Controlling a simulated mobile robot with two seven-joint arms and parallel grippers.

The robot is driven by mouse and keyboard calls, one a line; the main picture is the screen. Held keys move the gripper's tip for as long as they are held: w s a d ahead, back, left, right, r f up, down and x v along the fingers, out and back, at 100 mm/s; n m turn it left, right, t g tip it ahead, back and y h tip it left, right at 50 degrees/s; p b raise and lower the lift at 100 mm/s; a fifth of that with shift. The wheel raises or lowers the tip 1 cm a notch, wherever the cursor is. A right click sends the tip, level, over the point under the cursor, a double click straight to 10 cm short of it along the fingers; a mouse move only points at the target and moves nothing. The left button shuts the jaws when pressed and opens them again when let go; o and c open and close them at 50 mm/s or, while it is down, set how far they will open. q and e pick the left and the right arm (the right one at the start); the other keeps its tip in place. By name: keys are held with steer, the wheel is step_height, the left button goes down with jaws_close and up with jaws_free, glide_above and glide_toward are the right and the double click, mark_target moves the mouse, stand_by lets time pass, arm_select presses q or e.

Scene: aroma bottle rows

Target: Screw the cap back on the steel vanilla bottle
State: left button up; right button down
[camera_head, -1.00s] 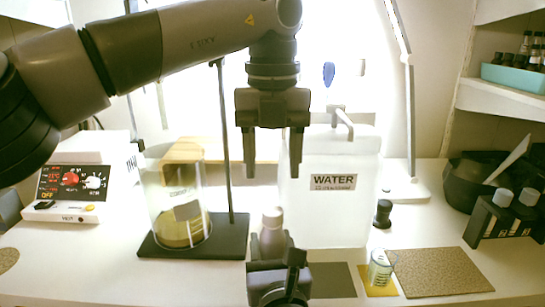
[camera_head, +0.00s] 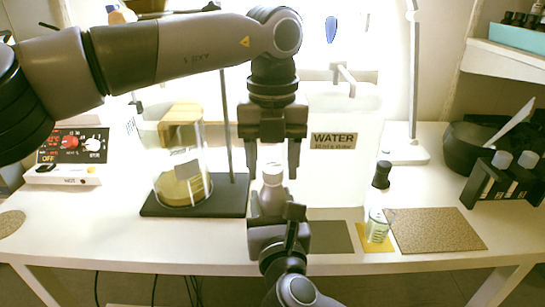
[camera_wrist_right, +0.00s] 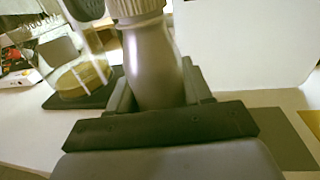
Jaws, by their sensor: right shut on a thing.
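The steel vanilla bottle (camera_head: 270,200) stands upright in my right gripper (camera_head: 278,216), which is shut on its body. In the right wrist view the grey bottle (camera_wrist_right: 152,65) rises between the jaws, with a ribbed, beige cap (camera_wrist_right: 136,8) at its top, cut off by the frame edge. In the head view the pale cap (camera_head: 272,171) shows at the bottle's top. My left gripper (camera_head: 273,174) points down from above, open, with one finger on each side of the cap. Gaps show between fingers and cap. How tightly the cap sits cannot be told.
A water tank (camera_head: 345,165) stands right behind the bottle. A glass beaker (camera_head: 183,170) on a dark stand base (camera_head: 225,200) is to the left. A small glass jar (camera_head: 377,225) on a yellow mat, a dark bottle (camera_head: 381,175) and a cork mat (camera_head: 440,230) are to the right.

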arm_select(q)
jaws_close()
steer(key=m, duration=1.5)
steer(key=shift+o, duration=0.6)
jaws_free()
